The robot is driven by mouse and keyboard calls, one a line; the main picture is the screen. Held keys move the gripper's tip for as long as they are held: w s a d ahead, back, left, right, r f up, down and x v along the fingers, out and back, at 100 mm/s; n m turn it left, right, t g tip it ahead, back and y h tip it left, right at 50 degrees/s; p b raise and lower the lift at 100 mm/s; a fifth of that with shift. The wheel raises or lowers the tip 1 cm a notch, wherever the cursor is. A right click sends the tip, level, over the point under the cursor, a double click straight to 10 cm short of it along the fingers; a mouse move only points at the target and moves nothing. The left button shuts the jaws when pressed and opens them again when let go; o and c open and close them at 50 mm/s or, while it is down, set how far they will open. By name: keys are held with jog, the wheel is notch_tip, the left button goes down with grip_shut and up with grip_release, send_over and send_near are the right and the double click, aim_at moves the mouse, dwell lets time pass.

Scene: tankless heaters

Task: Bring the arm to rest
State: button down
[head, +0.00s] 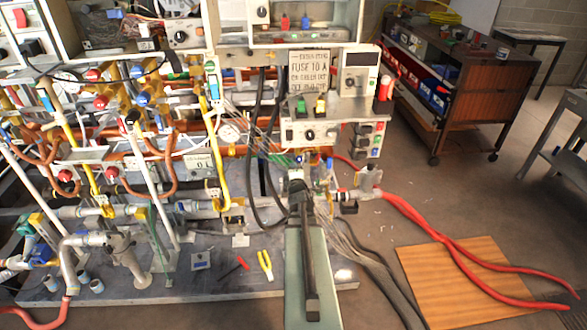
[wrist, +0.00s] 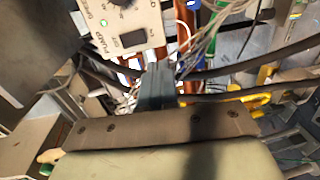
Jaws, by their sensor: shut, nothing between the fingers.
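My gripper (wrist: 160,75) shows in the wrist view as two dark grey fingers pressed together, with nothing between them. They point toward copper pipes, grey wires and black cables. In the head view my arm reaches up from the bottom middle, and its dark end (head: 297,182) is just below the control box (head: 325,132) with knobs and coloured switches. The fingertips are hard to make out there. I cannot tell whether they touch the wires or pipes near them.
The pipe rig (head: 110,150) with valves and gauges fills the left. Yellow-handled pliers (head: 265,264) and a red tool (head: 235,268) lie on the grey base plate. A red hose (head: 430,232) crosses a wooden board (head: 450,285) at right. A tool cart (head: 460,75) stands behind; floor between is mostly clear.

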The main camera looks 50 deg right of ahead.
dwell(0.5)
jog(key=s+a+f+m+g+y, duration=0.4)
jog(key=s+a+f+m+g, duration=0.15)
jog(key=f+m, duration=0.35)
jog(key=s+a+f+m+g+y, duration=0.45)
jog(key=s+a+f+m, duration=0.2)
jog(key=f, duration=0.45)
jog(key=s+a+f+n+g+y, duration=0.1)
jog(key=s+a+f, duration=0.4)
jog(key=a, duration=0.9)
jog(key=s+a+f+n+g+y, duration=0.1)
jog(key=s+a+f+n+g, duration=0.2)
jog(key=a, duration=1.1)
jog(key=s+a+f+n+g+y, duration=0.1)
jog(key=s+a+f+g, duration=0.3)
jog(key=s+a+f, duration=0.4)
jog(key=a+f+n, duration=0.1)
jog(key=a+f, duration=0.1)
jog(key=a, duration=0.4)
jog(key=shift+s+g, duration=0.25)
jog(key=shift+g, duration=0.05)
